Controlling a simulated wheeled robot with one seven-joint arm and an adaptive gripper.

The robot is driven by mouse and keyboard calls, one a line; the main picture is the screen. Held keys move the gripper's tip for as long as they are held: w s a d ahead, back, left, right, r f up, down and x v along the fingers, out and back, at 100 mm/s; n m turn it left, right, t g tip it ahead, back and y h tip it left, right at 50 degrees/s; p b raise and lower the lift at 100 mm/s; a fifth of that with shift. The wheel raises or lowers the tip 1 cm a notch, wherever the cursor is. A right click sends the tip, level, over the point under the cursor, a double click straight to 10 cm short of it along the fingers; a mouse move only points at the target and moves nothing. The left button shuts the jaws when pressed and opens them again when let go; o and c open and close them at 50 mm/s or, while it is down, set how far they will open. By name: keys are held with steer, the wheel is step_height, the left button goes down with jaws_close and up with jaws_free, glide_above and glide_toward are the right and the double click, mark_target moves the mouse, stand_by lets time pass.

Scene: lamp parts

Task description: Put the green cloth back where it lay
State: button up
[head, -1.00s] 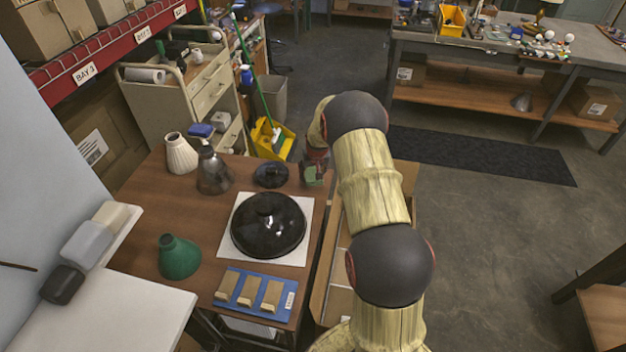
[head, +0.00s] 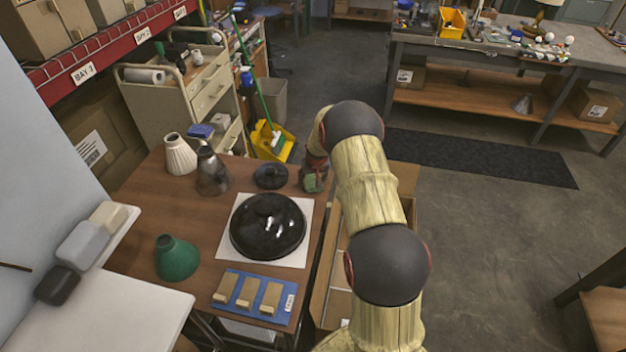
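A small green patch, the green cloth (head: 312,184), shows at the end of my gripper (head: 314,180), at the right edge of the brown table (head: 140,205). My gripper points down and looks shut on the cloth. The fingers are small and dark here, and most of the cloth is hidden by them. I cannot tell whether the cloth touches the table. A black glossy lampshade (head: 268,226) sits on a white square mat (head: 290,258), left of and nearer than my gripper. A small dark round dish-like part (head: 270,176) lies just left of my gripper.
A white ribbed shade (head: 180,155) and a smoky glass shade (head: 212,172) stand at the back left of the table. A green shade (head: 176,258) stands at the front left. A blue tray (head: 231,300) holds tan blocks. An open carton (head: 408,180) stands right of the table.

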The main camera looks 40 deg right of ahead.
steer(key=o, duration=0.3)
steer(key=shift+s+f, duration=0.1)
steer(key=shift+f, duration=0.15)
steer(key=shift+r, duration=0.1)
steer(key=shift+r, duration=0.2)
steer(key=s+a+r+p, duration=0.1)
steer(key=s+a+r, duration=0.25)
steer(key=r, duration=0.55)
steer(key=s+a+r+n+p, duration=0.1)
steer(key=s+a+r, duration=0.1)
steer(key=a+r, duration=0.45)
steer(key=s+a+r+p, duration=0.1)
steer(key=s+a+r, duration=0.15)
steer(key=r, duration=0.85)
steer(key=s+a+r+n+y, duration=0.1)
steer(key=s+a+r+n, duration=0.1)
steer(key=s+a+r, duration=0.75)
steer(key=s+a, duration=0.3)
steer(key=s, duration=0.3)
steer(key=s+a+r+n+t, duration=0.1)
steer(key=s+a, duration=0.3)
steer(key=s, duration=0.4)
steer(key=s+a+r+n+y, duration=0.1)
steer(key=s+a+r, duration=0.2)
steer(key=s, duration=0.4)
steer(key=shift+s+a, duration=0.4)
steer(key=shift+a, duration=0.25)
